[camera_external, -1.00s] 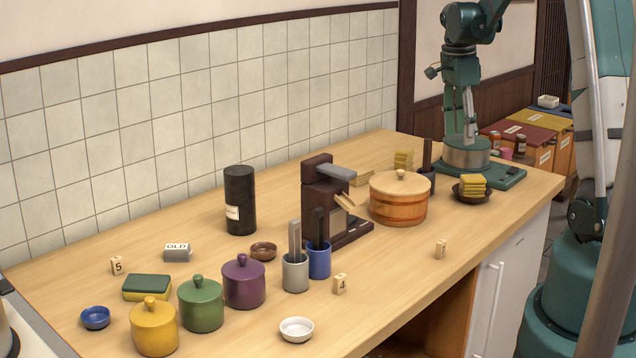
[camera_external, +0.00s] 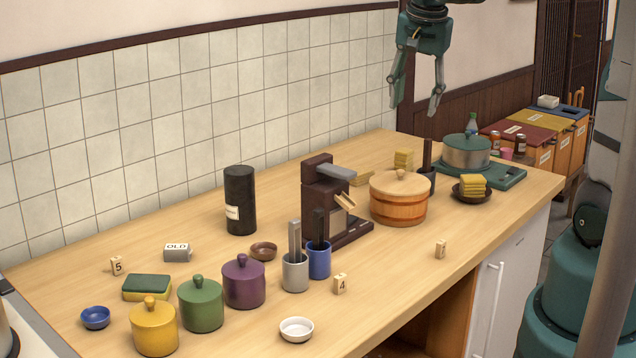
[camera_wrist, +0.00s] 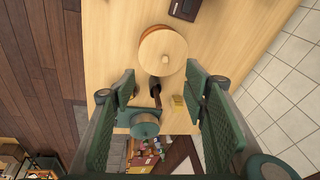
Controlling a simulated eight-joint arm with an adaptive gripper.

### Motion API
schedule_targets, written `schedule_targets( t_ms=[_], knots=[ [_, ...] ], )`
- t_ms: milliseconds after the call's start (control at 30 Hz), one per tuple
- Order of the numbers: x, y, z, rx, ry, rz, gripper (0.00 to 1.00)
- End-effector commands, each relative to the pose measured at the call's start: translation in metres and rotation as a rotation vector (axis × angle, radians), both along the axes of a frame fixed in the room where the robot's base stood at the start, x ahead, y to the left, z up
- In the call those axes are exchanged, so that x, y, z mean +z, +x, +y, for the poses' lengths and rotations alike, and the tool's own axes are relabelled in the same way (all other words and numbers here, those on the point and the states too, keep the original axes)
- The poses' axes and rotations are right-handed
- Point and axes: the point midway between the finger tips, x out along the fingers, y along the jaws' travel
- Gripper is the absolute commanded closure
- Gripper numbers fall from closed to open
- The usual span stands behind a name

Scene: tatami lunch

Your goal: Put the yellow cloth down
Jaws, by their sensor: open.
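My gripper (camera_external: 415,108) hangs high over the far right end of the counter, fingers pointing down, spread and empty. In the wrist view its two fingers (camera_wrist: 162,76) stand wide apart with nothing between them. Another yellow stack (camera_external: 472,182) lies in a dark bowl (camera_external: 472,197) at the right. I cannot tell which is the named cloth.
A lidded pot (camera_external: 466,155) stands on a green stove (camera_external: 500,178). The round wooden tub (camera_external: 398,203) and a dark upright holder (camera_external: 427,178) stand near the yellow stacks. Canisters, cups and small bowls fill the near left.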

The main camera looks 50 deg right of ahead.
Motion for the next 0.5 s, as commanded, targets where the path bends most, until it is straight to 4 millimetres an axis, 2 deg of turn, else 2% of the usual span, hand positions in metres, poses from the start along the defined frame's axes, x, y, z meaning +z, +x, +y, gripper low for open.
schedule_targets(
  t_ms=[100, 500],
  knots=[
    [0.009, -0.008, 0.029, 0.104, -0.022, -0.016, 0.55],
    [0.031, -0.037, 0.111, 0.447, -0.107, -0.072, 0.55]
  ],
)
